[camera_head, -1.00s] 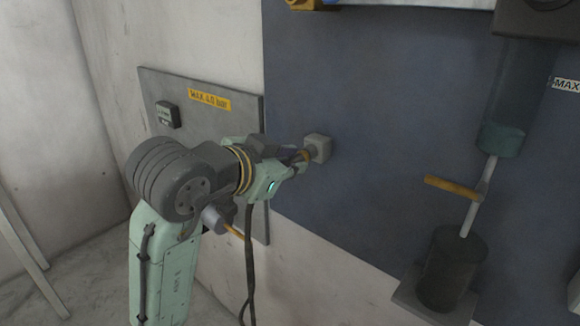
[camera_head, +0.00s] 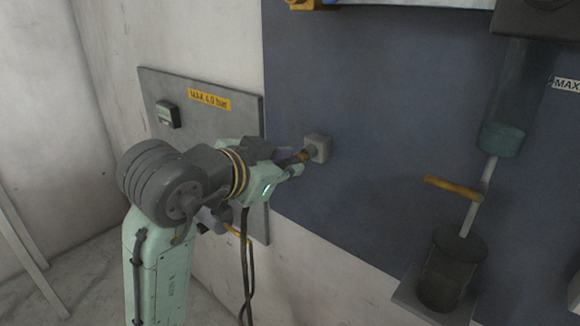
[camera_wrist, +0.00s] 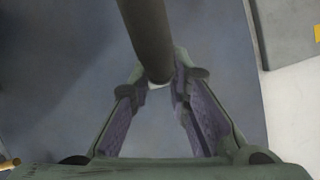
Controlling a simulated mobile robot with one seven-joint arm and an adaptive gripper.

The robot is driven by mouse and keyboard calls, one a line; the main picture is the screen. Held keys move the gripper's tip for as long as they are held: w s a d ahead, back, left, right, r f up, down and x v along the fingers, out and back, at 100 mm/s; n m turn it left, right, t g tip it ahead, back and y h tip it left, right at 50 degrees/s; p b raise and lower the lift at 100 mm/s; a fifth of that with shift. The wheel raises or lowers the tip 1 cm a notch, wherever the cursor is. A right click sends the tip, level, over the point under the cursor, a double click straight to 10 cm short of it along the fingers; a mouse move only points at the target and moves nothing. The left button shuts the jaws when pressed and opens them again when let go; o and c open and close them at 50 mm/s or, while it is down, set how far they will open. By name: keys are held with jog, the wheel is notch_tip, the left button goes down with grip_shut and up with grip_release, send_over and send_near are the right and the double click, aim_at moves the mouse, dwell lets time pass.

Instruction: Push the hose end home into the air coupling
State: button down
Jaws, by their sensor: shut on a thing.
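The air coupling (camera_head: 320,148) is a small pale grey block on the blue-grey wall panel. My gripper (camera_head: 292,168) is just left of it in the head view, its jaws shut on the hose end (camera_head: 302,157). In the wrist view, the dark hose (camera_wrist: 148,35) runs down from the top to between the purple finger pads of my gripper (camera_wrist: 165,85). The coupling cannot be made out there.
Dark hoses (camera_head: 247,265) hang below my wrist. To the right are a clear cylinder (camera_head: 515,90), a yellow handle (camera_head: 452,188) and a dark cup (camera_head: 455,270). The panel between is bare.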

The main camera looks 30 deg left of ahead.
jog(key=shift+s+a+f, duration=0.1)
jog(key=shift+s+a, duration=0.05)
jog(key=shift+s, duration=0.9)
jog(key=shift+s+a, duration=0.15)
jog(key=shift+s, duration=0.85)
jog(key=shift+s, duration=0.45)
jog(key=s+r+p, duration=0.1)
jog(key=s+r, duration=0.2)
jog(key=r, duration=1)
jog(key=s+r+p, duration=0.2)
jog(key=s+r, duration=0.1)
jog(key=r, duration=1)
jog(key=shift+a+r, duration=0.25)
jog(key=shift+a, duration=0.2)
jog(key=shift+w, duration=0.1)
jog(key=shift+g, duration=0.5)
jog(key=shift+w+d+r, duration=0.1)
jog(key=shift+w+d, duration=0.1)
jog(key=shift+w, duration=1)
jog(key=shift+w+d+r, duration=0.1)
jog(key=shift+w+d, duration=0.05)
jog(key=shift+w, duration=1)
